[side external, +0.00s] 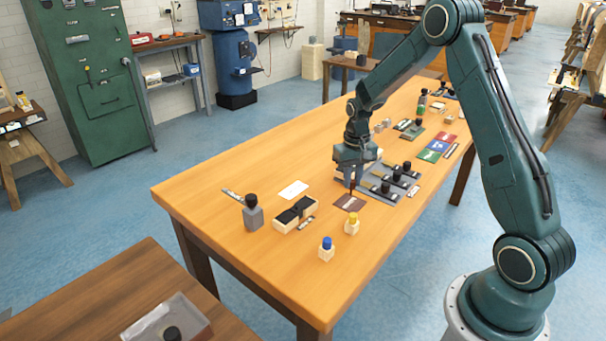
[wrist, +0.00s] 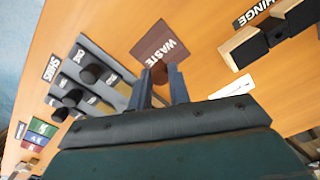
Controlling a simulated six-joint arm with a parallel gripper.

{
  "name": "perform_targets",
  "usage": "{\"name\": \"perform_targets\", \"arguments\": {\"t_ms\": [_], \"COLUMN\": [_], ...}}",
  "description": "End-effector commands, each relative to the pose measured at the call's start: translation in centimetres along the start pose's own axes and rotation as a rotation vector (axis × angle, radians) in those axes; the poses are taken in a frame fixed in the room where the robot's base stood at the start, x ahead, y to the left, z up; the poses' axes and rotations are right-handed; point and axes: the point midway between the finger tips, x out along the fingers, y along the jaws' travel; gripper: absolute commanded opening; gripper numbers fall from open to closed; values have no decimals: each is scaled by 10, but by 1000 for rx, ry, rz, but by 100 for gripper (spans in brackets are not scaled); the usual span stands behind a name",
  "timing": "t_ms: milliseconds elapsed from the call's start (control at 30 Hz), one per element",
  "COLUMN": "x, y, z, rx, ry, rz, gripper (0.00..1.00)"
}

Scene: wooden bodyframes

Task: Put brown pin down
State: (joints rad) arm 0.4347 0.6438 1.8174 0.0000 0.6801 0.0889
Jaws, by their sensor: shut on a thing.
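My gripper (wrist: 161,88) is shut on a small dark brown pin (wrist: 159,72), with the pin's end showing between the fingertips. In the side external view my gripper (side external: 350,177) points down, and the pin (side external: 351,188) hangs below it. The pin is near the back edge of a brown square mat (side external: 349,203), labelled WASTE in the wrist view (wrist: 153,43). I cannot tell whether the pin touches the mat or the table.
A grey rack (side external: 399,197) with several black-topped pieces stands right beside the mat. A cream block with black tops (side external: 294,214), a white card (side external: 293,189), a blue-topped piece (side external: 327,249) and a yellow-topped piece (side external: 352,223) stand nearby.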

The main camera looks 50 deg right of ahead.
Motion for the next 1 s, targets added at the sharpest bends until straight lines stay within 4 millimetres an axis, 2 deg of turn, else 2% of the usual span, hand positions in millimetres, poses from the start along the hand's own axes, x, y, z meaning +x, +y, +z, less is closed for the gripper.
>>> {"name": "perform_targets", "arguments": {"t_ms": [100, 200, 667, 700, 767, 1000], "x": [15, 21, 26, 25, 25, 25], "y": [0, 0, 0, 0, 0, 0], "z": [0, 0, 0, 0, 0, 0], "rx": [0, 0, 0, 0, 0, 0], "ry": [-2, -1, 0, 0, 0, 0], "rz": [0, 0, 0, 0, 0, 0], "gripper": [0, 0, 0, 27, 38, 41]}}
